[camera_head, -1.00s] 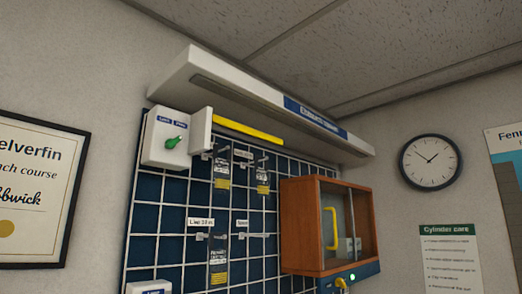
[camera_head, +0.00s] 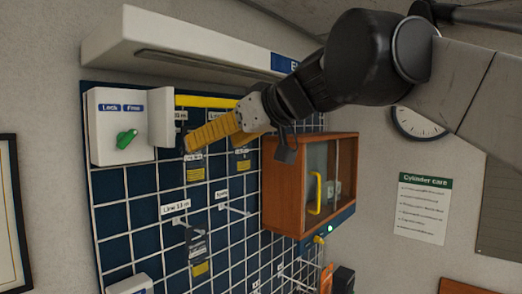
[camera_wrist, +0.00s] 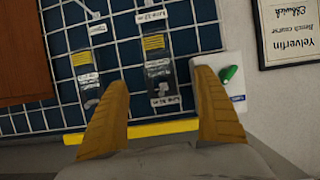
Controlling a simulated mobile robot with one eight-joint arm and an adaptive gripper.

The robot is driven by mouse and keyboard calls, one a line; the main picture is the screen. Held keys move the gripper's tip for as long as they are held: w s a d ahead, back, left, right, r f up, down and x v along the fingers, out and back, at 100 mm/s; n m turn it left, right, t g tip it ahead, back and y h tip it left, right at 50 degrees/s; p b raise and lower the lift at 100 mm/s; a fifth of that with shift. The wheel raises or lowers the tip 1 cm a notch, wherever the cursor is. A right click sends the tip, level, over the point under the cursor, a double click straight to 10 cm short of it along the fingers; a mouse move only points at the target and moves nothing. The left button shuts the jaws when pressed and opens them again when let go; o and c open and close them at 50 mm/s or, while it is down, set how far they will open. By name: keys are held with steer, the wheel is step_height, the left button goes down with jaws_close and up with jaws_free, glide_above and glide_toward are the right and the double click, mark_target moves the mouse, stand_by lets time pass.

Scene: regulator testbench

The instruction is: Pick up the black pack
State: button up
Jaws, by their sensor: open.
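Several dark packs with yellow bands hang on the blue grid panel. In the wrist view one black pack (camera_wrist: 158,75) hangs between and beyond my finger tips, with white labels above and below it. A second dark pack (camera_wrist: 86,78) hangs to its left. In the head view the upper-left pack (camera_head: 194,172) is partly hidden behind my gripper (camera_head: 212,141). Another pack (camera_head: 243,163) hangs to its right, and one (camera_head: 198,248) hangs lower, under a line label. My gripper, with ridged yellow fingers, is open and empty in front of the upper packs; contact cannot be told.
A white switch box (camera_head: 118,150) with a green knob stands left of the upper packs. A white hood (camera_head: 190,50) overhangs the panel, with a yellow bar (camera_head: 205,101) below. A wooden glass-fronted cabinet (camera_head: 283,195) is at right. Bare hooks (camera_head: 235,209) project from the grid.

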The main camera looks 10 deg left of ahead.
mark_target(197, 157)
steer(key=p+x, duration=0.1)
steer(key=x, duration=0.6)
steer(key=f+p+x, duration=0.1)
steer(key=x, duration=0.2)
steer(key=shift+w+d+p, duration=0.15)
steer(key=shift+w+p, duration=0.15)
steer(key=shift+s+d, duration=0.1)
steer(key=shift+d+r, duration=0.1)
steer(key=c, duration=1.3)
